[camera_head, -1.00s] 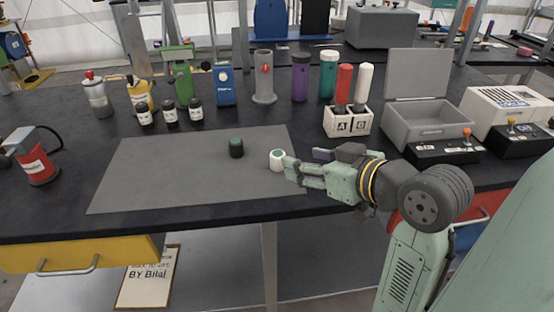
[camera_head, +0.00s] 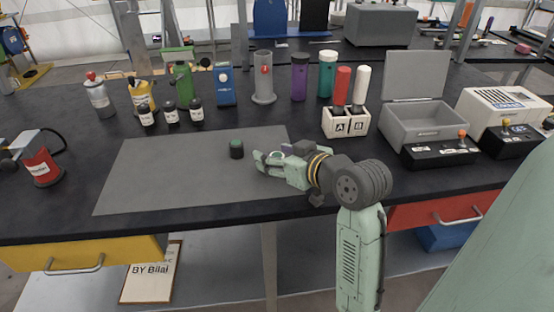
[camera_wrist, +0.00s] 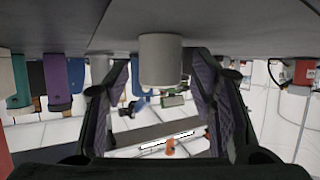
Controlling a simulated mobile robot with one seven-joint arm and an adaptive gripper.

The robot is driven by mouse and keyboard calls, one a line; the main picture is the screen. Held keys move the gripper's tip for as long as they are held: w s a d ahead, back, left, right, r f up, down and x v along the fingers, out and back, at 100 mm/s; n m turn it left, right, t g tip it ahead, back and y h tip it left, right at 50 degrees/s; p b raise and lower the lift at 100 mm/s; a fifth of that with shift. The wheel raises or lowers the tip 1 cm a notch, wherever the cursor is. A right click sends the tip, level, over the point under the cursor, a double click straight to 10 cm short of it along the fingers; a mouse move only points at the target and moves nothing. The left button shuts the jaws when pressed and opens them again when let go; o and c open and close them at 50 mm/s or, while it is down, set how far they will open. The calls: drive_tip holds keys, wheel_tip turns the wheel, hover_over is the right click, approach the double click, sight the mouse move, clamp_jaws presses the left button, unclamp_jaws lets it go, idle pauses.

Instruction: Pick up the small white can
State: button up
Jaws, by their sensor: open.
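The small white can (camera_head: 275,158) stands on the grey mat (camera_head: 170,180), largely hidden behind the fingers in the head view. In the wrist view, which is upside down, the white can (camera_wrist: 160,60) sits between the two finger pads near their tips. My gripper (camera_head: 263,162) is open and low over the mat, pointing left, with its fingers on either side of the can. In the wrist view a gap shows on both sides of the can.
A white A/B holder (camera_head: 346,123) and an open grey box (camera_head: 425,122) stand behind to the right. Several bottles line the back left. The mat's left half is clear.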

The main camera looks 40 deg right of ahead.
drive_tip(key=shift+c, duration=0.3)
drive_tip(key=c, duration=1)
drive_tip(key=shift+r, duration=0.1)
